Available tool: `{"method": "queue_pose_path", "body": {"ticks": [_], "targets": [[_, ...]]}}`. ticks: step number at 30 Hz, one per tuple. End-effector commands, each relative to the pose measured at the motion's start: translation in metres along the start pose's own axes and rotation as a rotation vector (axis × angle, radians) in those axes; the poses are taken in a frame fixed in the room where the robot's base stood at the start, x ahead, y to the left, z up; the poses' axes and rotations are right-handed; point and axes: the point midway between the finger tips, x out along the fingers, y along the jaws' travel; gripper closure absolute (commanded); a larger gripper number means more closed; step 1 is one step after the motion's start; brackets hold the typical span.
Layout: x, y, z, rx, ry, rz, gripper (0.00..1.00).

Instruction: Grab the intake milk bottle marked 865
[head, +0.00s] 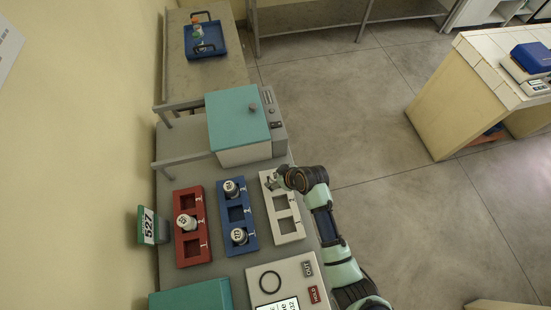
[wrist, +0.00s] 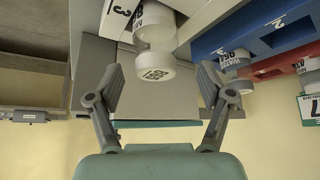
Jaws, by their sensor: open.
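In the wrist view a white bottle (wrist: 153,28) with a wide cap (wrist: 155,69) stands at the slot marked 3 of the white rack (wrist: 205,12). Its cap carries upside-down digits that look like 865; the writing on its side is only partly readable. My gripper (wrist: 160,80) is open, with one finger to each side of the cap and visible gaps between. In the head view my gripper (head: 271,184) is at the far end of the white rack (head: 286,226) and largely hides the bottle there.
The blue rack (head: 237,214) holds two white-capped bottles (head: 231,188) (head: 239,235). The red rack (head: 192,248) holds one bottle (head: 185,224). A 527 sign (head: 148,226) stands at left. A teal-lidded box (head: 236,118) stands behind the racks, and a display device (head: 283,281) in front.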

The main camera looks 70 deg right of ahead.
Motion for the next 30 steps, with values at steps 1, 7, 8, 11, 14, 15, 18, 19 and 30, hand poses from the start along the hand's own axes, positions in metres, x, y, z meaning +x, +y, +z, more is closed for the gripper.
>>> {"method": "queue_pose_path", "body": {"ticks": [1, 7, 8, 11, 14, 15, 18, 19, 30], "targets": [[0.008, 0.001, 0.0, 0.0, -0.002, -0.001, 0.2], [0.041, 0.003, 0.0, 0.0, -0.001, -0.001, 0.2], [0.044, 0.003, 0.0, 0.0, -0.002, -0.001, 0.2], [0.046, 0.004, -0.001, 0.0, 0.001, 0.0, 0.2], [0.046, 0.004, -0.001, 0.0, 0.001, 0.001, 0.2], [0.046, 0.004, -0.001, 0.0, 0.0, 0.001, 0.2], [0.045, 0.004, -0.001, 0.0, 0.0, 0.0, 0.37], [0.045, 0.004, -0.001, 0.0, 0.0, 0.0, 0.42], [0.045, 0.004, -0.001, 0.0, 0.001, 0.001, 0.88]]}}
